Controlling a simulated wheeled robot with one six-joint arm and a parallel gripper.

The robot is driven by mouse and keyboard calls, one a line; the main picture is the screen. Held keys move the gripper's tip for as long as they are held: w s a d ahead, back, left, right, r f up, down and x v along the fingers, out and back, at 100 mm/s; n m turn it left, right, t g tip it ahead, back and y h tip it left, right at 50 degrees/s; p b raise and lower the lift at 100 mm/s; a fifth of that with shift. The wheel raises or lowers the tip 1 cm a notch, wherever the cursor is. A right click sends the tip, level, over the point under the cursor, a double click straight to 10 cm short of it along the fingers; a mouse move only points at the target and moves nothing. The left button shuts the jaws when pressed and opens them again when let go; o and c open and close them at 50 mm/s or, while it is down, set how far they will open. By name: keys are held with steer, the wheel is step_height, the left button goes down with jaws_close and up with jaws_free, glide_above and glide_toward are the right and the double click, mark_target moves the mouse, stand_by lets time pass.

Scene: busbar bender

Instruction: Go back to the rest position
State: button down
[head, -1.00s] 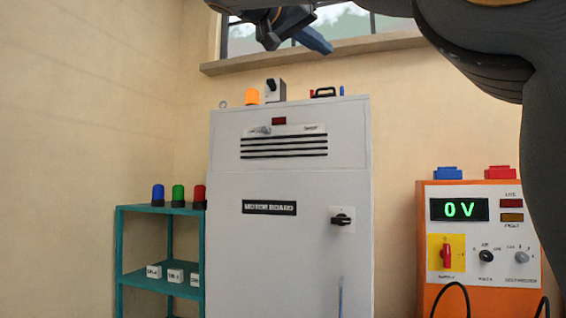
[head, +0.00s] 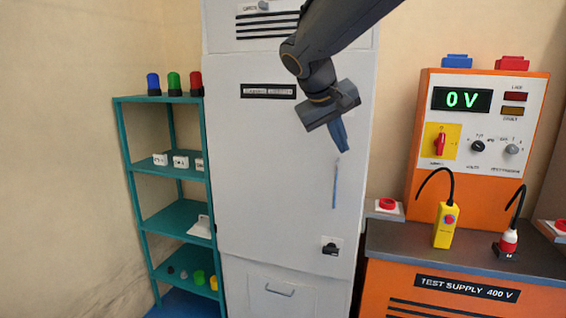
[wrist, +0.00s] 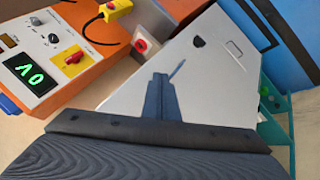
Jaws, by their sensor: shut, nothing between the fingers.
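My gripper (head: 340,138) hangs in front of the tall grey cabinet (head: 262,185) in the head view, pointing down with its fingers together and nothing held. Part of the cabinet door behind it is hidden. In the wrist view the closed fingers (wrist: 160,98) show as one blue-grey shape against the cabinet (wrist: 205,70). They look apart from the door, but the exact gap cannot be told.
A teal shelf (head: 172,218) with lamps and small parts stands left of the cabinet. At right, an orange test supply (head: 480,125) reading 0 V stands on a dark-topped bench (head: 460,250) with a yellow pendant (head: 445,226) and a red-and-white plug (head: 508,243).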

steer(key=s+d+f+m+g+y, duration=0.1)
steer(key=s+d+f+g+y, duration=0.1)
steer(key=s+f, duration=1.1)
steer(key=s+d+f+m+g+y, duration=0.1)
steer(key=s+d+f+g+y, duration=0.2)
steer(key=s+f, duration=1)
step_height(320, 180, down, 4)
steer(key=shift+s+d+r, duration=0.15)
steer(key=shift+s+d, duration=0.05)
steer(key=shift+s, duration=0.1)
